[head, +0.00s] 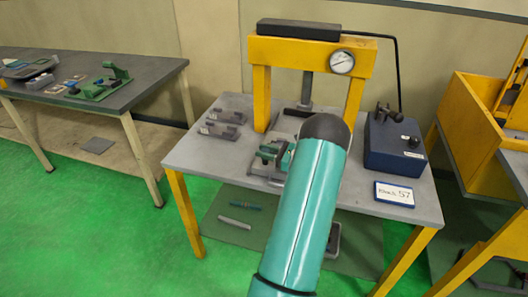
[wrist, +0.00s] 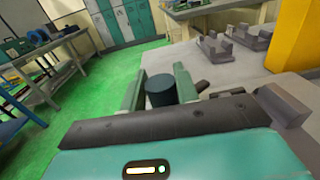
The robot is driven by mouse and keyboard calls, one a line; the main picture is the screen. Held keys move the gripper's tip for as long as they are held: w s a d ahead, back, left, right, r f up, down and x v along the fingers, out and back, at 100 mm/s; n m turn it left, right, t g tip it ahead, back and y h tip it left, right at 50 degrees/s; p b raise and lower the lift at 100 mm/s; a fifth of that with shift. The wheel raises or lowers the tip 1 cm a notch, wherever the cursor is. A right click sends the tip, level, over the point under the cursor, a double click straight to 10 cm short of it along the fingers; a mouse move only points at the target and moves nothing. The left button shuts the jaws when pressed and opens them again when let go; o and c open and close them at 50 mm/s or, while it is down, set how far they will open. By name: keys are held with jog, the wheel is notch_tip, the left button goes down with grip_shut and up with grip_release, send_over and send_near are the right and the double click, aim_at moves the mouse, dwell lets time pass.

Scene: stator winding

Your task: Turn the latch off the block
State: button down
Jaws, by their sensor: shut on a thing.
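My gripper (wrist: 160,85) points its two teal fingers away from me in the wrist view. A dark, round, upright knob (wrist: 160,91) stands between the fingers, and the gripper is shut on it. It seems to be the latch's handle, but the rest of the latch is hidden. In the head view, my teal arm covers most of the work spot. A small green and grey fixture (head: 268,153) shows just left of the arm, under the yellow press. I cannot make out the block or how the latch lies on it.
The yellow press (head: 262,85) with a gauge (head: 342,62) stands over the grey table (head: 190,150). Grey notched blocks (head: 222,120) sit at left. A blue box (head: 393,145) and a sign card (head: 394,194) are at right. Another table (head: 120,95) stands at far left.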

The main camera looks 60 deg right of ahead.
jog(key=c, duration=1.1)
grip_release()
jog(key=s, duration=0.4)
jog(key=s+d, duration=0.1)
jog(key=s, duration=0.8)
jog(key=shift+s+d, duration=0.35)
jog(key=shift+d, duration=0.05)
